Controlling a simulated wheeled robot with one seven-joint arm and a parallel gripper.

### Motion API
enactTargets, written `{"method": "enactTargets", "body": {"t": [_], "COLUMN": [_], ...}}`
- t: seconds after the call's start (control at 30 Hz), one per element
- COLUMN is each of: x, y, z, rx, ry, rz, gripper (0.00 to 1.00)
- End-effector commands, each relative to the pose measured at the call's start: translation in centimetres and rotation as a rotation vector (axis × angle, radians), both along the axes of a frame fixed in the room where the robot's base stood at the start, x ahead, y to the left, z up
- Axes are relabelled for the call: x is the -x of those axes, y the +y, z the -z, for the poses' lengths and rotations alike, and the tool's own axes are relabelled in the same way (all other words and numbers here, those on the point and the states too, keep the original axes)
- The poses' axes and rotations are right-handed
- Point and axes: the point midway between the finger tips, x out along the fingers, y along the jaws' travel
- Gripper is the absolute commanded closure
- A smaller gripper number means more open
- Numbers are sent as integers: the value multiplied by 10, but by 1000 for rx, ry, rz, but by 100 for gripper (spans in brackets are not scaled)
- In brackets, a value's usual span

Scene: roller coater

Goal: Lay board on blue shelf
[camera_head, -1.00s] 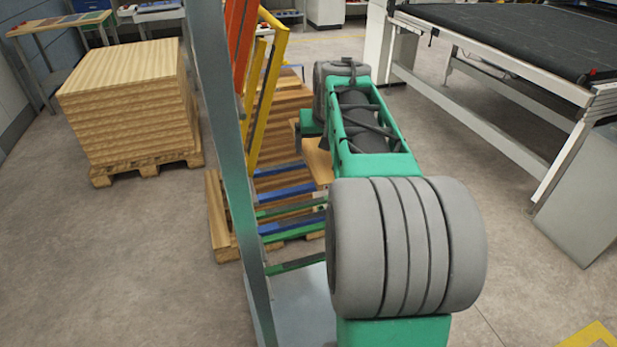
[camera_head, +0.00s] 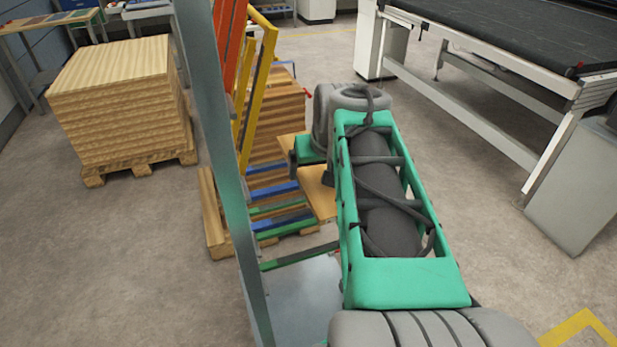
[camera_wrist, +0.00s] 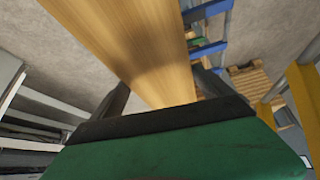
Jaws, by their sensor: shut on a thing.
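My gripper (camera_wrist: 158,103) is shut on the wooden board (camera_wrist: 135,45), which stretches away from it in the wrist view. In the head view the board (camera_head: 318,190) shows beside the rack, partly hidden by my arm. The blue shelf bars (camera_head: 275,191) are on the rack just left of the board; blue bars also show in the wrist view (camera_wrist: 207,48) to the board's right. In the head view the board's left edge lies close to the bars' right ends; I cannot tell whether they touch. My gripper's fingertips are hidden in the head view.
The rack's metal post (camera_head: 222,150) stands left of my arm, with yellow (camera_head: 258,90) and red bars upright behind it. A stack of boards (camera_head: 120,100) on a pallet is at left. A conveyor table (camera_head: 500,55) is at right. Floor between is clear.

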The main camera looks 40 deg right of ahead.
Motion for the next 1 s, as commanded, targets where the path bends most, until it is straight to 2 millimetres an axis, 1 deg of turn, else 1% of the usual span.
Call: {"method": "enactTargets", "body": {"t": [0.03, 0.2, 0.3, 0.4, 0.57, 0.73, 0.8, 1.0], "x": [-14, -58, -74, -87, -97, -98, -98, -98], "y": [-6, -27, -35, -42, -47, -48, -48, -48], "z": [7, 29, 54, 70, 85, 112, 115, 116], "rx": [-4, -2, -2, -1, 0, -1, 2, 2], "ry": [5, 5, 4, 2, 1, 2, -2, -2], "rz": [-3, -2, -1, 0, 0, 0, 1, 1], "gripper": [77, 77, 77, 77, 77, 77, 77, 77]}}
